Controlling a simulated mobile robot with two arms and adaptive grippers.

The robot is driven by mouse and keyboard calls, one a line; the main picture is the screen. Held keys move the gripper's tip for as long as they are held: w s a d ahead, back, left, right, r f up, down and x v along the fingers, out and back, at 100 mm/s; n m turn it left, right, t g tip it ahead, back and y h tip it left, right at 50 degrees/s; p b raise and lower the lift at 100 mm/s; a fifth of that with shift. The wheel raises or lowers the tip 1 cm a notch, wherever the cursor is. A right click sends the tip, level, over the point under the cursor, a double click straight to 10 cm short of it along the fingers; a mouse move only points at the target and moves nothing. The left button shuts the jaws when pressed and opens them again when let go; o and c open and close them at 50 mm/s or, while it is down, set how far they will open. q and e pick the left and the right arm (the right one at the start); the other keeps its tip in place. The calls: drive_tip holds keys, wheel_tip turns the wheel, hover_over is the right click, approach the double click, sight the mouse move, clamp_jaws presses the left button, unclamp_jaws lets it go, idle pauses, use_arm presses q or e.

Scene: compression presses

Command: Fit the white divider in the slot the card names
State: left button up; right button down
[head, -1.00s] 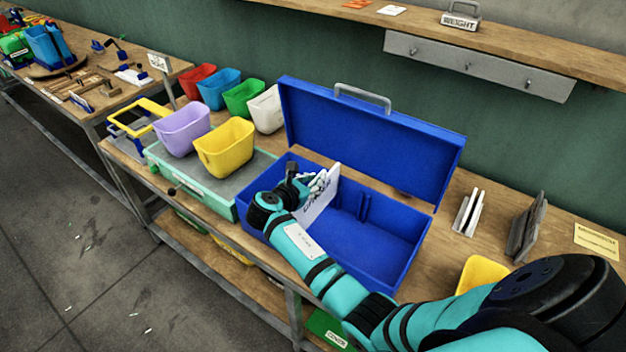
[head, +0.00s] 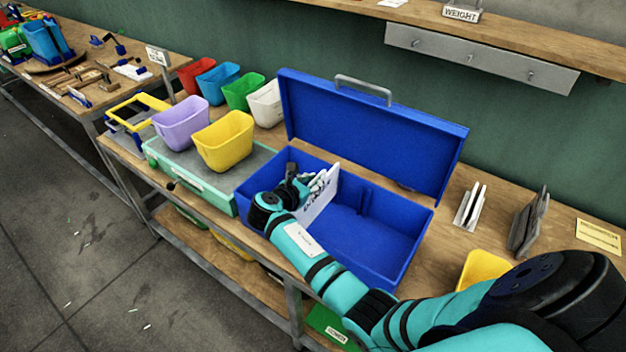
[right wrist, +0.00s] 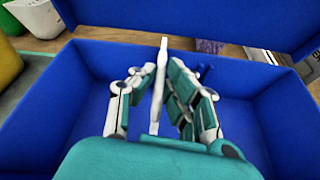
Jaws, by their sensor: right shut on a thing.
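The blue toolbox (head: 413,232) stands open on the bench with its lid (head: 370,130) raised; it also fills much of the right wrist view (right wrist: 50,108). My right gripper (head: 318,182) is inside the left part of the box, shut on the white divider (head: 319,200). In the right wrist view the divider (right wrist: 159,88) shows edge-on and upright between the fingers (right wrist: 160,95). Dark lettering on its face is too blurred to read. A pair of blue ribs (head: 364,196) stands on the back wall, right of the divider. The divider's lower edge is hidden. A yellow card (head: 598,235) lies at far right, unreadable.
Yellow (head: 223,143) and lilac (head: 181,124) bins stand on a pale green platform left of the box, with several more bins behind. White upright plates (head: 470,207) and a grey holder (head: 528,224) stand to the right. A shelf (head: 540,45) runs above.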

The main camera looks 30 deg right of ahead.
drive_tip(key=shift+f+b, duration=1.45)
drive_tip(key=shift+f, duration=1.05)
drive_tip(key=c, duration=1.3)
unclamp_jaws()
drive_tip(key=shift+a, duration=0.1)
drive_tip(key=v, duration=1.2)
